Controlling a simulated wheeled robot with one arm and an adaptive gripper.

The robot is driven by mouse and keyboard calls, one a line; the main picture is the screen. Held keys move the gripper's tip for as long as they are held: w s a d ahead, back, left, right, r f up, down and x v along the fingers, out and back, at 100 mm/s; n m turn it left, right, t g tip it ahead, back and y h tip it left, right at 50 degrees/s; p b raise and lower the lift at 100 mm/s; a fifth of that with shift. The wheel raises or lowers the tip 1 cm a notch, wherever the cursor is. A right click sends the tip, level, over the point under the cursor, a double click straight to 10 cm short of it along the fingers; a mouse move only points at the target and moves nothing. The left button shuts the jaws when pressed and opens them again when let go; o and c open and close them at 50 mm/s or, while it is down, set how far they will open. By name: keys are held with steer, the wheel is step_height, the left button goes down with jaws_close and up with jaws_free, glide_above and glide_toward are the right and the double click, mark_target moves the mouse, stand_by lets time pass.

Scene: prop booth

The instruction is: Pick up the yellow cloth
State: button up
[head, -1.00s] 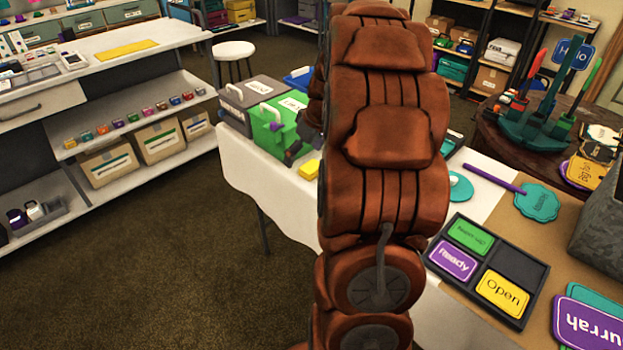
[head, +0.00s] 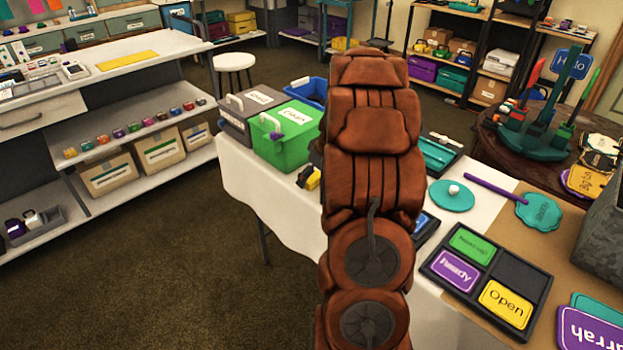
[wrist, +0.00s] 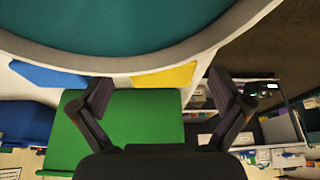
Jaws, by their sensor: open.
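A small yellow piece (head: 313,181), which looks like the yellow cloth, lies on the white-covered table beside the green box (head: 285,135). My arm and a dark part of my gripper cover some of it in the head view. In the wrist view a flat yellow patch (wrist: 168,76) shows between the fingers, partly under a large teal round thing (wrist: 110,25) with a pale rim. My gripper (wrist: 160,84) is open, with nothing between its fingers. I cannot tell whether a finger touches the cloth.
A grey box (head: 245,115) and a blue bin (head: 308,90) stand around the green box. A dark sign tray (head: 516,268) and a teal disc (head: 452,196) lie to the right. A flat yellow sheet (head: 127,60) lies on the left shelf unit. The floor left of the table is clear.

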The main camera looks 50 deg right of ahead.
mark_target(313, 177)
steer(key=shift+w+f, duration=0.1)
steer(key=shift+f, duration=0.2)
steer(key=shift+c, duration=0.2)
steer(key=c, duration=1.1)
steer(key=shift+o, duration=0.2)
step_height(313, 177, up, 10)
steer(key=shift+b, duration=0.35)
